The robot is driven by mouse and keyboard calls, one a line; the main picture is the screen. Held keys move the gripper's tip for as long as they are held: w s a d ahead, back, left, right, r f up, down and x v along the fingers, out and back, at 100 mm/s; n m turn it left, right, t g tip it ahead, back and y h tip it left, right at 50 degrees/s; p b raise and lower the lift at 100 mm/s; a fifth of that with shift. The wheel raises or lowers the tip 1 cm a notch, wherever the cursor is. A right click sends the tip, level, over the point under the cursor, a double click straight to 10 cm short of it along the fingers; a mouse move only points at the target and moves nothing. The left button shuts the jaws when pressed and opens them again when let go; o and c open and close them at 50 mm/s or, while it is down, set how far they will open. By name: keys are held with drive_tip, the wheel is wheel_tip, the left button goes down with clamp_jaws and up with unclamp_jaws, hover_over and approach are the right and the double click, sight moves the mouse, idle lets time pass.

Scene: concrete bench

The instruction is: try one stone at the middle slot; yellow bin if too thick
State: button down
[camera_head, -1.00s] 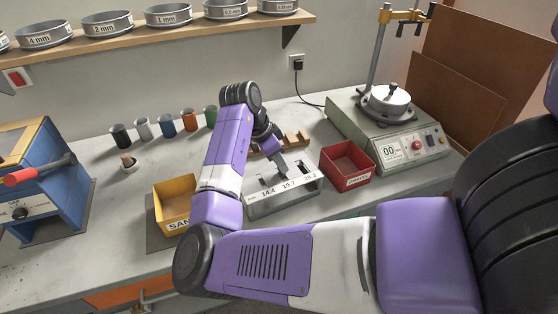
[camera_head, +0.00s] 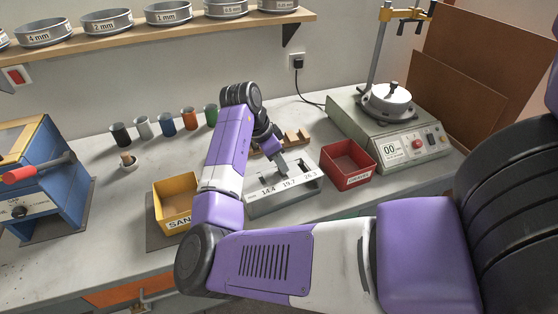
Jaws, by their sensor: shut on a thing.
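The slot gauge (camera_head: 284,198) is a grey metal box on the bench, its front marked 14.4, 19.7 and 26.3. My gripper (camera_head: 284,168) points down over the top of the gauge, near its middle. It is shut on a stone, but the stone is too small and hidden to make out. I cannot tell whether the stone is in a slot or above it. The yellow bin (camera_head: 157,204) stands left of the gauge, partly behind my arm; its label shows only in part.
A red bin (camera_head: 347,177) stands right of the gauge, beside a grey machine (camera_head: 400,150). A wooden rack (camera_head: 297,137) lies behind the gauge. Several coloured cups (camera_head: 167,126) line the back of the bench, and a blue machine (camera_head: 55,190) stands at the left.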

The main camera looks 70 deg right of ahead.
drive_tip(key=shift+f+b, duration=0.35)
drive_tip(key=shift+f, duration=0.25)
idle(0.6)
idle(0.5)
drive_tip(key=c, duration=0.9)
unclamp_jaws()
drive_tip(key=shift+c, duration=0.2)
drive_tip(key=v, duration=0.7)
drive_tip(key=shift+r+b, duration=0.4)
drive_tip(key=shift+b, duration=0.05)
drive_tip(key=shift+w, duration=0.1)
